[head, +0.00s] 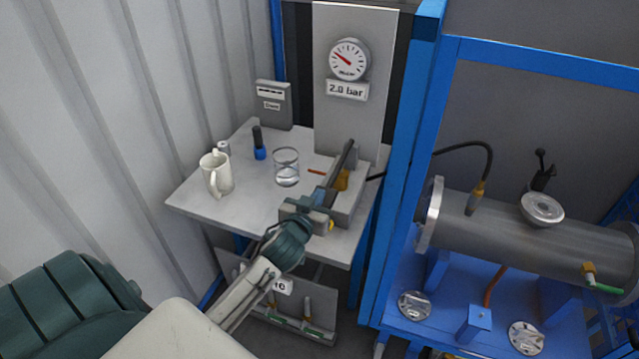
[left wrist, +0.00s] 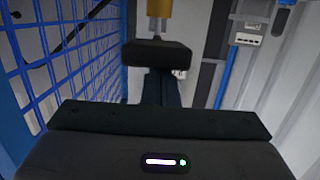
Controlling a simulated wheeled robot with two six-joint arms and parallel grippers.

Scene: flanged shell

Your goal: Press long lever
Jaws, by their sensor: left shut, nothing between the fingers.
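The long lever (head: 343,160) is a dark bar on a small grey pump with brass parts (head: 342,180), at the right side of the white shelf. It slopes up toward the back. My left gripper (head: 321,196) is shut and empty at the lever's near end, and it hides part of the lever and pump. In the left wrist view the shut fingers (left wrist: 160,88) point at a dark block, apparently the lever's end (left wrist: 157,55), with a brass cylinder (left wrist: 160,14) behind it. I cannot tell whether they touch. My right gripper is not in view.
A gauge (head: 349,60) above a "2.0 bar" label stands behind the pump. A glass (head: 286,167), a white mug (head: 217,174) and a blue-and-black item (head: 259,143) stand on the shelf (head: 195,198), left of the pump. A blue frame post (head: 400,170) rises close on the right.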

